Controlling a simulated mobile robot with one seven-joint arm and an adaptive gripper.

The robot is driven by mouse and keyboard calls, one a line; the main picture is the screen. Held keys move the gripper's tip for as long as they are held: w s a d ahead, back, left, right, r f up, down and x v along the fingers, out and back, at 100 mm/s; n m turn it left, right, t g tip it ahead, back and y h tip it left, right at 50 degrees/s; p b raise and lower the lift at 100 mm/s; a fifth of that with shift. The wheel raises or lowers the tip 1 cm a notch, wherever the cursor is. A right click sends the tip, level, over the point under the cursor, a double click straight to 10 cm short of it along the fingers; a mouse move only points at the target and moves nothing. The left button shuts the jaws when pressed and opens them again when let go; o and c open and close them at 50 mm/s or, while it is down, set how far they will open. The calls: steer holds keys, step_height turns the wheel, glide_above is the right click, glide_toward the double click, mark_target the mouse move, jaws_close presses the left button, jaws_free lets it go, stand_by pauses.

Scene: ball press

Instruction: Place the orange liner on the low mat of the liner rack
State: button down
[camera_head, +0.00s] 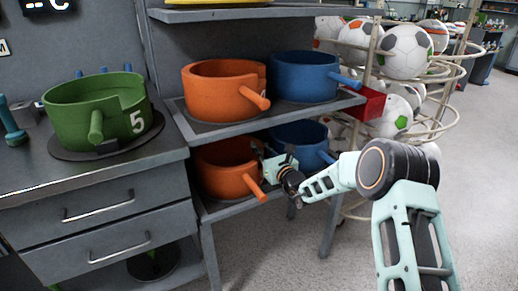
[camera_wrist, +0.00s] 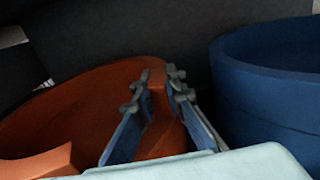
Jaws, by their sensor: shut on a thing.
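An orange liner (camera_head: 222,172) with a peg handle sits upright at the low shelf of the liner rack, at its left side. My gripper (camera_head: 264,154) is at the right side of this liner, with its fingers on either side of the wall. In the wrist view the fingers (camera_wrist: 160,90) are closed on the rim of the orange liner (camera_wrist: 75,105). A low mat under it is hidden by the liner, so I cannot tell whether the liner rests on it. A second orange liner (camera_head: 215,92) stands on the upper shelf (camera_head: 185,122).
A blue liner (camera_head: 300,139) stands close to the right of my gripper, also in the wrist view (camera_wrist: 265,95). Another blue liner (camera_head: 303,76) is above. The upper shelf limits room overhead. A green liner (camera_head: 90,112) stands on the left cabinet. Footballs (camera_head: 405,52) fill a wire rack at right.

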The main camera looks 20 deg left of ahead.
steer(key=c, duration=2.4)
jaws_free()
steer(key=shift+f, duration=0.1)
steer(key=o, duration=0.4)
steer(key=shift+r, duration=0.2)
steer(key=p+v, duration=0.3)
steer(key=v, duration=0.9)
